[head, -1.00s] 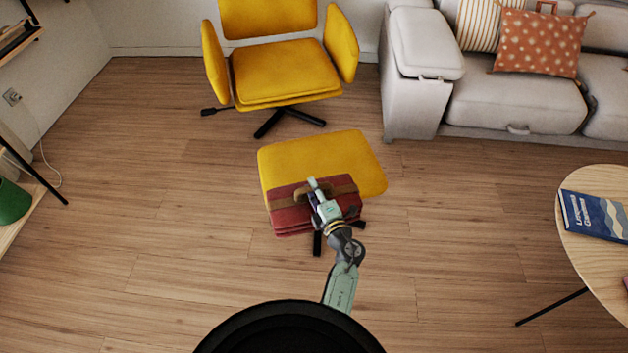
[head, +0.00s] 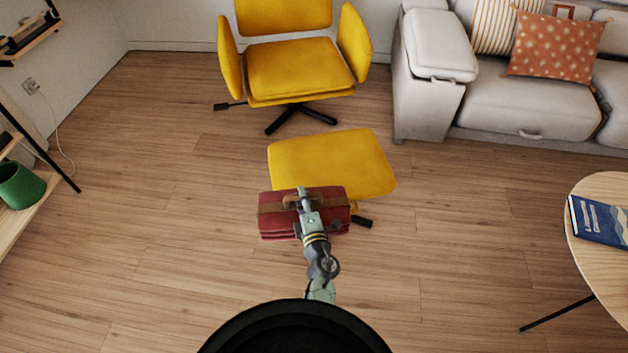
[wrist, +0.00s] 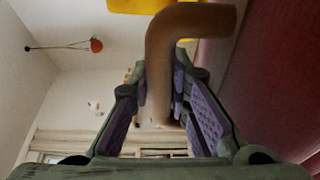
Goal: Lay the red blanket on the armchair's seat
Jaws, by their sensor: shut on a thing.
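The red blanket (head: 277,223) is a folded bundle with a brown strap and handle around it. My gripper (head: 304,196) is shut on the brown handle (wrist: 160,75), which shows between the finger pads in the wrist view. The bundle hangs in front of the yellow footstool (head: 335,162), overlapping its near edge in the head view. The red blanket also fills the right side of the wrist view (wrist: 270,90). The yellow armchair (head: 298,68) stands behind the footstool, and its seat is bare.
A grey sofa (head: 520,98) with cushions stands at the right. A round wooden table (head: 590,265) with a blue book (head: 600,220) is at the right front. A shelf with a green pot (head: 20,187) is at the left. The floor left of the footstool is clear.

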